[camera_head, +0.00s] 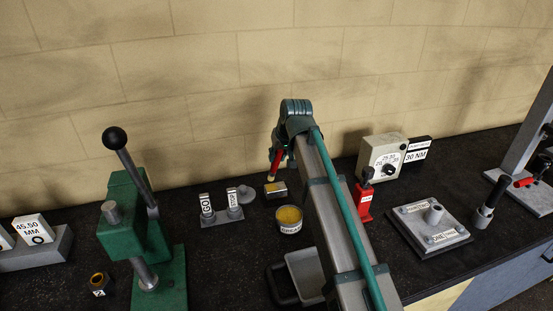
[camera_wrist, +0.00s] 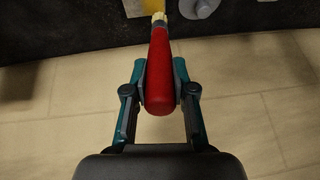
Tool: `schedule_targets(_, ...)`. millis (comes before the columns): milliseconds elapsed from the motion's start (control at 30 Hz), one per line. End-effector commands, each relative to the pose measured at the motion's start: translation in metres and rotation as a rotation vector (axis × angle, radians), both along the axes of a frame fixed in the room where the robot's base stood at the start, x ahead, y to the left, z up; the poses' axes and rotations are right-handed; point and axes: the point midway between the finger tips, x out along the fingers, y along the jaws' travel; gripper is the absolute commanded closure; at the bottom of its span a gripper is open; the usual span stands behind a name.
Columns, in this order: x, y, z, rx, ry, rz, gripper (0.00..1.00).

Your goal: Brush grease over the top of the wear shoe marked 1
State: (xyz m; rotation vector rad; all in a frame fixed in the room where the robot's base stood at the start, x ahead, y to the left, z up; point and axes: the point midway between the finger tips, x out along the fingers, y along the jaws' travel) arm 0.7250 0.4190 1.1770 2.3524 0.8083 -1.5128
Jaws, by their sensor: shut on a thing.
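My gripper (camera_head: 281,143) is shut on the red handle of a brush (camera_wrist: 160,72). In the head view the brush (camera_head: 276,163) points down, with its pale tip above a small block. That block (camera_head: 275,190) has a yellow top and dark sides; no number can be read on it, so I cannot tell if it is wear shoe 1. Whether the tip touches it is unclear. In the wrist view, a yellow surface (camera_wrist: 92,6) lies left of the brush tip. The open grease tin (camera_head: 289,218), with yellow grease inside, stands in front of the block.
A stand with GO and STOP blocks (camera_head: 221,216) is left of the tin. A green press (camera_head: 149,225) stands further left. A red tool (camera_head: 365,196), a torque tester (camera_head: 382,158) and a grey plate fixture (camera_head: 430,225) are right of my arm. A grey tray (camera_head: 306,274) sits in front.

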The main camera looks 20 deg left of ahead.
Motion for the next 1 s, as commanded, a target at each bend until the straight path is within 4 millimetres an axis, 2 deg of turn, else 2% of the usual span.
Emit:
schedule_targets(33,0.001,-0.001,0.008,0.000,0.000,-0.001,1.00)
schedule_targets(300,0.002,-0.003,0.027,0.000,0.000,-0.004,1.00)
schedule_targets(1000,0.002,-0.003,0.028,0.000,0.000,-0.004,1.00)
